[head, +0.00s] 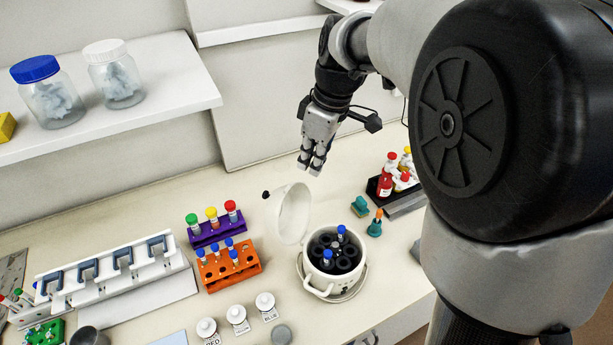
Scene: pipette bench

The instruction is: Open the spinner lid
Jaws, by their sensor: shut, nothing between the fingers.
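The spinner (312,279) is a round white pot on the bench, right of centre in the head view.
An orange rack (249,270) and a purple rack (198,237) stand left of the spinner. Small white bottles (237,316) are in front. A dark rack with red-capped tubes (385,180) and teal pieces (375,226) are to the right. A shelf with jars (116,75) is upper left.

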